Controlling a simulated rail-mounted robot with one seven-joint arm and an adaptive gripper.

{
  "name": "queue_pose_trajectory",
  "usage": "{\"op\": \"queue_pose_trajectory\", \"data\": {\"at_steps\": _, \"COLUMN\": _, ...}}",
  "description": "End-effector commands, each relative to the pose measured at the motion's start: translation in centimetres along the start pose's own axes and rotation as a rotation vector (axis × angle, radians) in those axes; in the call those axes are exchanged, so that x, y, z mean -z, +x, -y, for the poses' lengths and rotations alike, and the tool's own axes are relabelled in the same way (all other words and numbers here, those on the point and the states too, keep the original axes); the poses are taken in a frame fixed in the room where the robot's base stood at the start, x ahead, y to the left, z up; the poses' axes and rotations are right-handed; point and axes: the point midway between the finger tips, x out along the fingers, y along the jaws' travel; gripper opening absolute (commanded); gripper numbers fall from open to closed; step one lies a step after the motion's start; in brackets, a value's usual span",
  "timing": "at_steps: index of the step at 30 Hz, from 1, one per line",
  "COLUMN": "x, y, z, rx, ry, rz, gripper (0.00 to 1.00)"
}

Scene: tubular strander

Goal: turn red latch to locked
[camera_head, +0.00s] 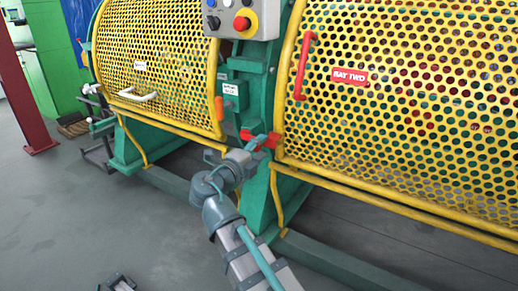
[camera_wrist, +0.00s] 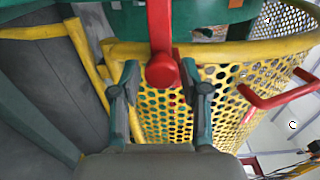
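The red latch (camera_head: 260,138) sits on the green post between the two yellow mesh guards, low beside the right guard's edge. In the wrist view the red latch (camera_wrist: 162,72) is a red bar coming down from the top to a round end. My gripper (camera_wrist: 163,88) is open, with one finger on each side of that round end and gaps showing on both sides. In the head view my gripper (camera_head: 252,147) is at the latch and hides part of it.
A control box (camera_head: 242,18) with red and black knobs hangs above. A yellow rail (camera_head: 400,205) runs below the right guard. Open floor lies at front left.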

Motion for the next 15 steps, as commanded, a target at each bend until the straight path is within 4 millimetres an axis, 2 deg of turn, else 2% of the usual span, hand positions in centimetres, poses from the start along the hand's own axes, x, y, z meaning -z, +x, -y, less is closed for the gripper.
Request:
{"op": "queue_pose_trajectory", "data": {"at_steps": 10, "x": 0.0, "y": -0.1, "z": 0.1, "rx": 0.002, "ry": -0.002, "rz": 0.000, "gripper": 0.54}}
{"op": "queue_pose_trajectory", "data": {"at_steps": 15, "x": 0.0, "y": -1.4, "z": 0.1, "rx": 0.002, "ry": -0.002, "rz": 0.001, "gripper": 0.54}}
